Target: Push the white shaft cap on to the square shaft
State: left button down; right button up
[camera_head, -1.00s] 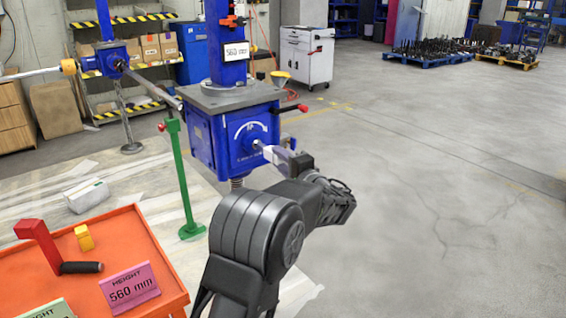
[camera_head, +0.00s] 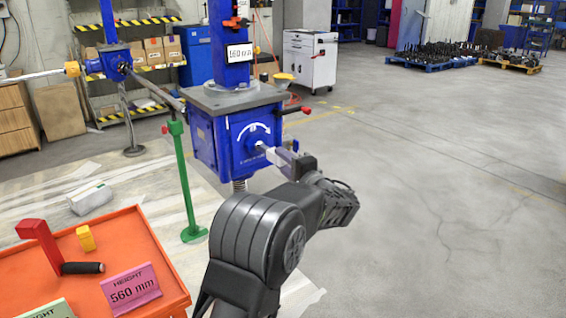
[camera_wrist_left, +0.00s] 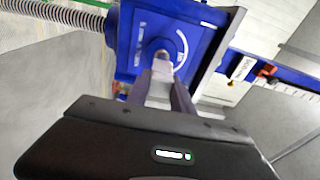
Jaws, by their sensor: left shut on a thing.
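The blue jack gearbox (camera_head: 228,150) stands under a grey plate, and a white curved arrow marks its front face. Its square shaft sticks out of that face below the arrow, mostly hidden by the cap and fingers. My left gripper (camera_head: 282,158) is at this face, coming from the front right. In the left wrist view its fingers (camera_wrist_left: 164,92) are shut on the white shaft cap (camera_wrist_left: 162,69), which points at the hub on the blue face. The cap is in line with the shaft and close to it; I cannot tell how far it is on. My right gripper is out of view.
A green stand (camera_head: 183,180) rises left of the jack. An orange tray (camera_head: 110,243) at lower left holds a red crank (camera_head: 42,243), a yellow block (camera_head: 86,238) and a pink height card (camera_head: 131,289). A red-tipped lever (camera_head: 299,110) projects right of the jack. The floor at right is clear.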

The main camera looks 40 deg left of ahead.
aim_at(272, 154)
pick_arm(q)
jog(key=shift+b, duration=0.75)
dwell(1.0)
jog(key=shift+s+b+x, duration=0.15)
jog(key=shift+b+x, duration=0.15)
jog(key=shift+x, duration=0.95)
jog(key=shift+s+b+x, duration=0.15)
jog(key=shift+b+x, duration=0.1)
jog(key=shift+x, duration=1)
jog(key=c, duration=1)
grip_release()
jog(key=shift+a, duration=0.15)
jog(key=shift+c, duration=0.2)
jog(key=v, duration=0.7)
jog(key=shift+s+d, duration=0.2)
jog(key=shift+d, duration=0.15)
